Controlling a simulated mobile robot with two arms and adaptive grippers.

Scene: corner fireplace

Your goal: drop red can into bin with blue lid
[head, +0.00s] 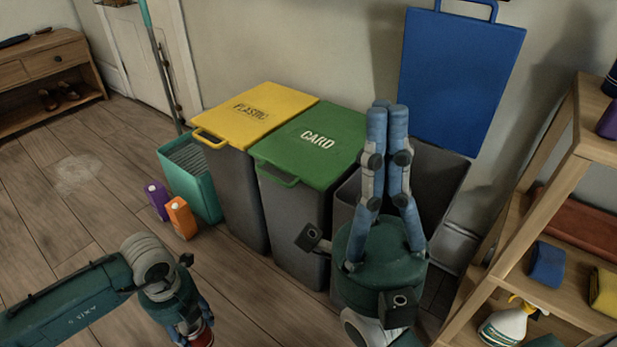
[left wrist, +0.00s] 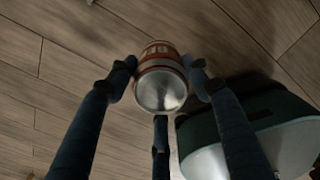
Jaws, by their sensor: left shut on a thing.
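The red can (head: 203,338) is at the bottom edge of the head view, mostly cut off and covered by my left gripper (head: 192,328). In the left wrist view, the red can (left wrist: 160,72) with its silver end sits between the fingers of my left gripper (left wrist: 160,80), which is shut on it above the wooden floor. The blue lid (head: 460,75) stands raised against the wall. Its grey bin (head: 440,185) is open at the top and partly hidden behind my right gripper (head: 387,108). The right gripper is shut and empty, its fingers pointing up.
A yellow-lidded bin (head: 255,112) and a green-lidded bin (head: 315,145) stand closed left of the open bin. A teal basket (head: 190,180), purple carton (head: 157,200) and orange carton (head: 181,217) are beside them. A wooden shelf (head: 545,165) stands at right. The left floor is clear.

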